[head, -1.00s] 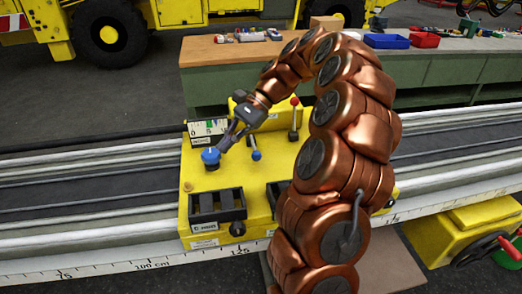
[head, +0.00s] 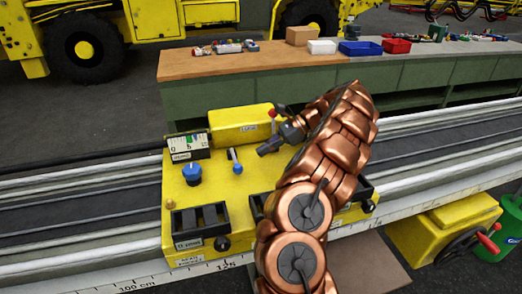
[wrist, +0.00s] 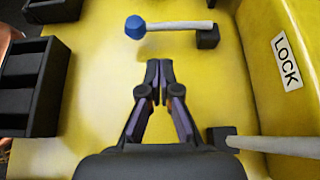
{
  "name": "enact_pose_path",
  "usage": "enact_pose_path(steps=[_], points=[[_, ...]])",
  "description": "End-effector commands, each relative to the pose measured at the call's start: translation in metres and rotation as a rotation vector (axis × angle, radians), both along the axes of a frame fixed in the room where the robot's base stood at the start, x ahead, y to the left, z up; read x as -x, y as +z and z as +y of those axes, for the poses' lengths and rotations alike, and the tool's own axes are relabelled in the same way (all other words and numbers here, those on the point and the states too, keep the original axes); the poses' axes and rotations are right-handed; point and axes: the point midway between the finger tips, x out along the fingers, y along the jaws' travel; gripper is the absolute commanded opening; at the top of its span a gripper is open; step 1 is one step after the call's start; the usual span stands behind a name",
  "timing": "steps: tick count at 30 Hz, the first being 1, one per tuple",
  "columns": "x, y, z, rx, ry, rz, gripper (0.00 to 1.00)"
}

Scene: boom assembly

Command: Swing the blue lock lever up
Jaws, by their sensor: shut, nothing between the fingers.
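The blue lock lever is a pale rod with a blue knob (head: 238,168) on the yellow console (head: 195,220). In the wrist view its blue-tipped rod (wrist: 178,26) lies across the top of the picture, knob to the left, with a black pivot block at its right end. A LOCK label (wrist: 287,62) is on the yellow wall to the right. My gripper (wrist: 158,68) is shut and empty, with its fingertips pointing at the lever and apart from it in the picture. In the head view my gripper (head: 263,150) is just right of the lever.
A red-knobbed lever (head: 272,115) stands close behind my gripper. A pale rod (wrist: 275,145) crosses the wrist view's lower right. A round blue knob (head: 192,173) and a gauge (head: 187,145) are on the left.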

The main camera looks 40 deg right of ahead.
Motion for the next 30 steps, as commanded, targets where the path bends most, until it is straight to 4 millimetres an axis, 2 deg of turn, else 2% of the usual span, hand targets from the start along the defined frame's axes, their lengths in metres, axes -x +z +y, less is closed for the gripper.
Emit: enact_pose_path(steps=[18,24,30], points=[[-0.026,-0.032,0.053,0.002,0.002,-0.002,0.00],[-0.030,-0.039,0.063,0.002,0.002,-0.001,0.00],[-0.031,-0.041,0.064,0.002,0.002,-0.002,0.00]])
